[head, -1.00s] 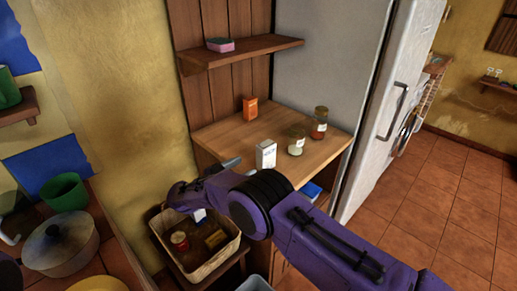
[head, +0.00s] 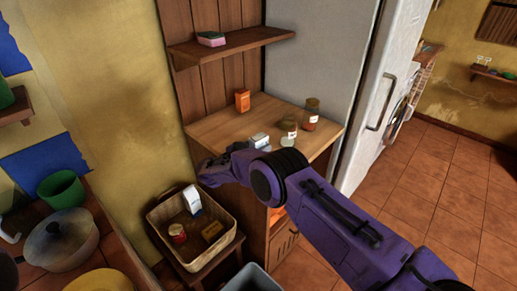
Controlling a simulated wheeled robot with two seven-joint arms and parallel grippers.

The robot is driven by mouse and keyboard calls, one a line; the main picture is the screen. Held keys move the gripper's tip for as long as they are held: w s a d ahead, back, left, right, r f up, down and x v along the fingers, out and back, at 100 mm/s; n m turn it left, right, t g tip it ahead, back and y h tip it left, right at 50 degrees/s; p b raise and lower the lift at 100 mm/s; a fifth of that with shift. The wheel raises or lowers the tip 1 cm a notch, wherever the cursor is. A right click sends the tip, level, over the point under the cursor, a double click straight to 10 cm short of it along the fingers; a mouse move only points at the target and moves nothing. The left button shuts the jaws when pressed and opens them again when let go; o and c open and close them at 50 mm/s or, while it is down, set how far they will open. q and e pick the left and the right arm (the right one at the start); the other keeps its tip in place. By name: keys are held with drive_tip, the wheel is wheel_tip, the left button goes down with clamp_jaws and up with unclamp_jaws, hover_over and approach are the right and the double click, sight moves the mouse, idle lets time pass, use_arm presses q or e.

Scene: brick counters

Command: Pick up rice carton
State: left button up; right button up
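A white carton (head: 260,140) stands on the wooden counter, its lower part hidden behind my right arm. Another white carton (head: 192,199) is tilted in the wicker basket below. An orange box (head: 242,100) stands at the back of the counter. The labels are too small to read, so I cannot tell which is the rice carton. My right gripper (head: 207,171) is left of the counter, above the basket's back edge. Its fingers are dark and foreshortened, so its opening is unclear. My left gripper is not in view.
Two jars, one with red contents (head: 311,114) and one pale (head: 289,128), stand right of the white carton. The wicker basket (head: 166,242) also holds a red-lidded jar (head: 177,233) and a yellowish box (head: 212,231). A shelf (head: 230,47) hangs above the counter.

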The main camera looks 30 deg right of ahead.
drive_tip(key=c, duration=0.5)
